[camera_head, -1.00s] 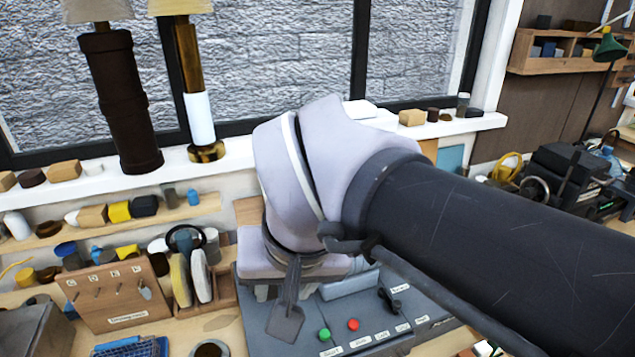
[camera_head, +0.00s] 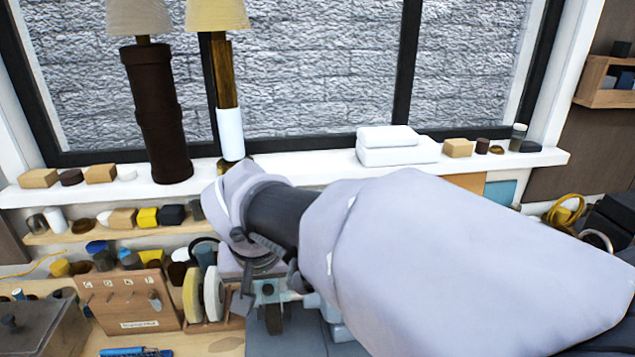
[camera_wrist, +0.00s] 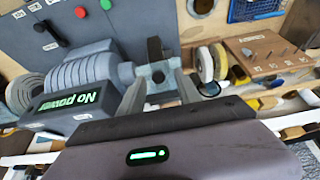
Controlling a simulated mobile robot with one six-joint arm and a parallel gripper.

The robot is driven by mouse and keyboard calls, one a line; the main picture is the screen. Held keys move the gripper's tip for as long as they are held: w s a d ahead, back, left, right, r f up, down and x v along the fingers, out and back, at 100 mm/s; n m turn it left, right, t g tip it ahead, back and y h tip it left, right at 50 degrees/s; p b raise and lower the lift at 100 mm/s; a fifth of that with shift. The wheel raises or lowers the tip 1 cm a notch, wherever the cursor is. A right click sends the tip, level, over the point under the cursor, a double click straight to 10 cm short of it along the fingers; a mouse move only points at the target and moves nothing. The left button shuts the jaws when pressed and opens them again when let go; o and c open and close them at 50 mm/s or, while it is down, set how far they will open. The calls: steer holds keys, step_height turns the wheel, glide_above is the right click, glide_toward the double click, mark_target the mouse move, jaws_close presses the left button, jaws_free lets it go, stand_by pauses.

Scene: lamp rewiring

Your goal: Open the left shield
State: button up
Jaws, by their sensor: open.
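A blue-grey grinder-like machine with a ribbed body (camera_wrist: 88,80) shows in the wrist view, with a lit "No power" display (camera_wrist: 70,102). Near its right end are a dark wheel (camera_wrist: 154,50) and a pale grey part (camera_wrist: 158,74), possibly the left shield. My gripper (camera_wrist: 162,88) is open, its two fingers on either side of that pale grey part. I cannot tell whether they touch it. In the head view my arm hides most of the machine, and the dark fingers of my gripper (camera_head: 258,310) point down beside the buffing wheels.
Two buffing wheels (camera_head: 213,293) stand in a wooden holder close left of my gripper. A wooden tool rack (camera_head: 130,300) is farther left. Two lamps (camera_head: 160,115) stand on the white sill (camera_head: 305,170). A grey panel with buttons (camera_wrist: 62,32) lies beside the machine.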

steer(key=shift+w+f, duration=0.2)
steer(key=shift+f, duration=0.15)
jaws_close()
stand_by(1.2)
